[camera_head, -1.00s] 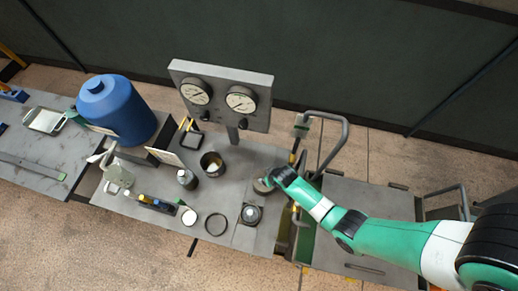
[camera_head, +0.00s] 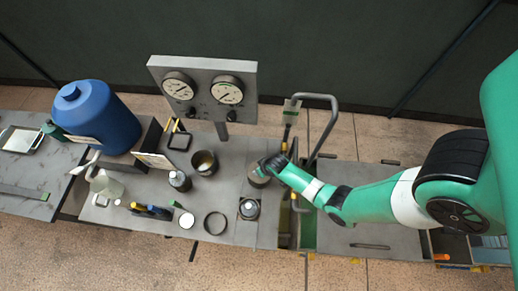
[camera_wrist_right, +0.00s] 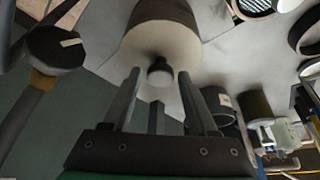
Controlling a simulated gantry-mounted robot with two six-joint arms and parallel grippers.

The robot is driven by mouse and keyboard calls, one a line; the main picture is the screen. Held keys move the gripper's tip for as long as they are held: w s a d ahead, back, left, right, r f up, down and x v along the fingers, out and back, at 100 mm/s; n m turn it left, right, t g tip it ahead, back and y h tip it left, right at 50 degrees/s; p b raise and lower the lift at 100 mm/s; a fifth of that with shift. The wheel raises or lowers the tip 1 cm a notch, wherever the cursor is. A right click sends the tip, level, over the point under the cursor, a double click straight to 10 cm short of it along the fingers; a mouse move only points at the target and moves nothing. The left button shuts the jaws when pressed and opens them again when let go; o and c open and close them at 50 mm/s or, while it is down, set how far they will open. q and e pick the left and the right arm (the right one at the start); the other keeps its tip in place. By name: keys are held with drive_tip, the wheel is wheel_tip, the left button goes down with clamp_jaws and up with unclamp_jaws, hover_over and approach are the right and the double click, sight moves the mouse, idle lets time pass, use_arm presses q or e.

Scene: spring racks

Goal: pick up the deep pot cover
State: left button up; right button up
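The deep pot cover, a grey cylinder with a small knob, is at the right side of the grey table in the head view (camera_head: 258,178). In the right wrist view the cover (camera_wrist_right: 160,35) lies just ahead of my right gripper (camera_wrist_right: 159,78). Its knob sits between the fingertips, with a gap showing on each side. My right gripper (camera_head: 271,165) is open at the cover and partly hides it in the head view. My left gripper is out of view.
An open dark pot (camera_head: 204,162), a black ring (camera_head: 206,231) and a round dark fitting (camera_head: 249,208) share the table. A gauge panel (camera_head: 203,88) stands behind. A metal handle rail (camera_head: 333,125) rises close to my right arm. A blue jug (camera_head: 98,117) stands left.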

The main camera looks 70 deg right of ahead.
clamp_jaws()
idle(1.1)
